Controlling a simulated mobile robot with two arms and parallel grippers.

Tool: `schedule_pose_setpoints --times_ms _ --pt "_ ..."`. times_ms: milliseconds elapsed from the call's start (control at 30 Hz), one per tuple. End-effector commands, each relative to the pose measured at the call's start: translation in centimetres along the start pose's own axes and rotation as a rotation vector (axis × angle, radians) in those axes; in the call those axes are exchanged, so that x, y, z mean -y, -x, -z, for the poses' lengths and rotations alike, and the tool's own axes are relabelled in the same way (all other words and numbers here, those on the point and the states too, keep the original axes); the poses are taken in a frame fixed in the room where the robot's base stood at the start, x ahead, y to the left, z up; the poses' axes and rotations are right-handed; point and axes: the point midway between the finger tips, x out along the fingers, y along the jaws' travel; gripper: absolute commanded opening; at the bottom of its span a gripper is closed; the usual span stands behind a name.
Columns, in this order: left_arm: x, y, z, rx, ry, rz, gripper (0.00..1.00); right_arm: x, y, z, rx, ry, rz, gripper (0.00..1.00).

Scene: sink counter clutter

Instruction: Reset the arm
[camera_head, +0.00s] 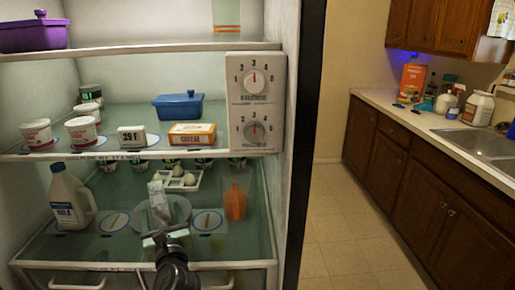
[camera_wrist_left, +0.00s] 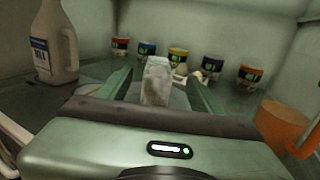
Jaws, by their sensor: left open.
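My left gripper (camera_head: 166,232) reaches into the open fridge at the lower shelf. In the left wrist view its two fingers (camera_wrist_left: 158,88) are apart. A pale, upright packet (camera_head: 158,200) stands on a clear round plate (camera_head: 180,208) just beyond the gripper. In the left wrist view the packet (camera_wrist_left: 156,80) shows between the fingers; I cannot tell whether they touch it. My right gripper is not in view.
A milk jug (camera_head: 72,198) stands left on the shelf, and an orange pitcher (camera_head: 235,195) stands right. An egg tray (camera_head: 180,180) and several cups are behind. The upper shelf (camera_head: 120,148) is above the gripper. The floor (camera_head: 340,230) is clear.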

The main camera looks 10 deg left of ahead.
Motion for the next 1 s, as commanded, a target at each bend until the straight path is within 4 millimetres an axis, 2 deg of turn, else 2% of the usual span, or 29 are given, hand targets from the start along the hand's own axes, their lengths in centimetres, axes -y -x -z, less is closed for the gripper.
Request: schedule_pose_setpoints --times_ms 67,167,267,367,433,500,567,600,667,700,733,800,900,933,1000 --pt "0.3 0.7 -1.2 0.068 -0.07 0.029 0.65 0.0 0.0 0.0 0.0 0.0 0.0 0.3" --pt "2.0 3.0 -4.3 0.249 -0.272 0.111 0.65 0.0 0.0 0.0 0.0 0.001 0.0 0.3" --pt "5.4 7.5 -7.0 0.493 -0.589 0.236 0.65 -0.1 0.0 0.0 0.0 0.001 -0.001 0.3" --pt "9.6 13.4 -7.0 0.733 -0.955 0.385 0.65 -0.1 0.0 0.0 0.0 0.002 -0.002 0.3" --pt "12.2 17.7 -5.0 0.881 -1.215 0.5 0.65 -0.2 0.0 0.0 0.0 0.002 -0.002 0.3" --pt "13.8 21.6 -1.7 1.009 -1.47 0.628 0.65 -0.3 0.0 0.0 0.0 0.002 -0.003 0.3" --pt "14.2 24.6 1.9 1.101 -1.681 0.747 0.65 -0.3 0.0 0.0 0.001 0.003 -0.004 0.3" --pt "14.0 26.3 4.4 1.153 -1.818 0.832 0.65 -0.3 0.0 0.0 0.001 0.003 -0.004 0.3" --pt "12.8 28.6 8.1 1.214 -2.006 0.965 0.65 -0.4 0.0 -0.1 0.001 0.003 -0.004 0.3" --pt "11.7 29.8 10.4 1.242 -2.119 1.054 0.65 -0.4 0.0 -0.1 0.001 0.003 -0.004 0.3" --pt "10.7 30.5 11.9 1.257 -2.192 1.119 0.65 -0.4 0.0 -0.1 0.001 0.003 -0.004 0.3" --pt "8.3 31.9 14.7 1.277 -2.333 1.258 0.65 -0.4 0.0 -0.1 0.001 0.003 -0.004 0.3" --pt "5.0 33.2 17.4 1.279 -2.479 1.433 0.65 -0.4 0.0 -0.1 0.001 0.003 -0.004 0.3" --pt "4.0 33.6 18.1 -1.239 2.444 -1.444 0.65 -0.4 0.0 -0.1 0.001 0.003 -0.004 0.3" --pt "1.8 34.2 19.3 -1.149 2.355 -1.452 0.65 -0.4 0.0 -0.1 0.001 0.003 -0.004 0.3"
